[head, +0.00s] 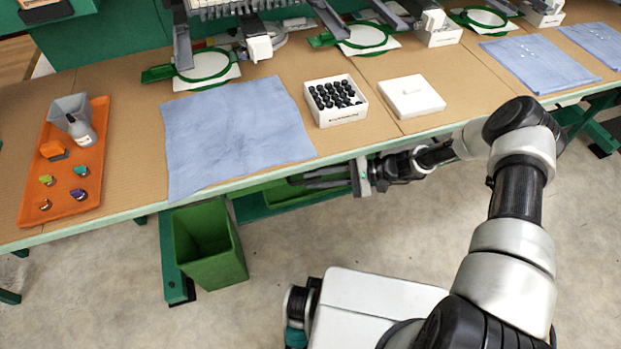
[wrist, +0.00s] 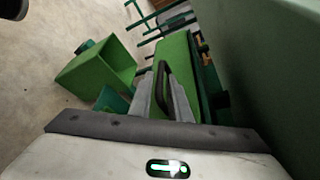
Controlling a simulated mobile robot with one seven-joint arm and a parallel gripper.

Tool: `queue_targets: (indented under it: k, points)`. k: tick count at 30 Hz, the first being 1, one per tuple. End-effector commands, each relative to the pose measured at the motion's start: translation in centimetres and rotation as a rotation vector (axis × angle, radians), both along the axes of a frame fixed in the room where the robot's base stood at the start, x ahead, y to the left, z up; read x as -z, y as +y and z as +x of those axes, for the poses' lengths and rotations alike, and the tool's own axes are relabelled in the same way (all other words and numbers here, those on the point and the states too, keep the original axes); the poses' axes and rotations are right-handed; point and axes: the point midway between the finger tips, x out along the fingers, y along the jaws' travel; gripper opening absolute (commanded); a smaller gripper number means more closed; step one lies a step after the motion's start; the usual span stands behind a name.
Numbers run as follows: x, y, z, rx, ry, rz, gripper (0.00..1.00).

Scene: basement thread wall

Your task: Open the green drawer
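The green drawer (head: 281,194) is under the table edge, mostly hidden by the tabletop and my gripper in the head view. In the wrist view the green drawer front (wrist: 175,48) carries a dark bar handle (wrist: 162,82). My gripper (head: 305,179) reaches left under the table edge at the drawer. In the wrist view its two grey fingers (wrist: 163,98) are apart, with the handle showing between them. I cannot tell whether either finger touches the handle, or whether the drawer is fully closed.
A green bin (head: 213,259) stands on the floor left of the drawer. The tabletop (head: 386,143) is above my gripper. On it lie a blue cloth (head: 236,130), a box of black spools (head: 337,113), a white box (head: 411,98) and an orange tray (head: 66,187).

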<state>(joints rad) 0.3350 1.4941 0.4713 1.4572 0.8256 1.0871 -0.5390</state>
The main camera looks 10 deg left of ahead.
Motion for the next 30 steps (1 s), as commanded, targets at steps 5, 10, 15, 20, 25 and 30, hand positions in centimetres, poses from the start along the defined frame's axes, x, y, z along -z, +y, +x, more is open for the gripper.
queue_targets:
  k: [5, 10, 15, 20, 25, 30]
  points:
    - [0.3, 1.2, -0.4, 0.000, 0.001, 0.000, 0.17]
    - [0.3, 1.3, -0.4, 0.000, 0.001, 0.000, 0.17]
    - [0.3, 1.3, -0.4, 0.000, 0.001, 0.000, 0.09]
    - [0.4, 1.3, -0.4, 0.000, 0.001, -0.001, 0.00]
    - [0.4, 1.2, -0.4, 0.001, 0.002, -0.002, 0.00]
    - [0.3, 0.7, -1.2, 0.002, 0.004, -0.002, 0.00]
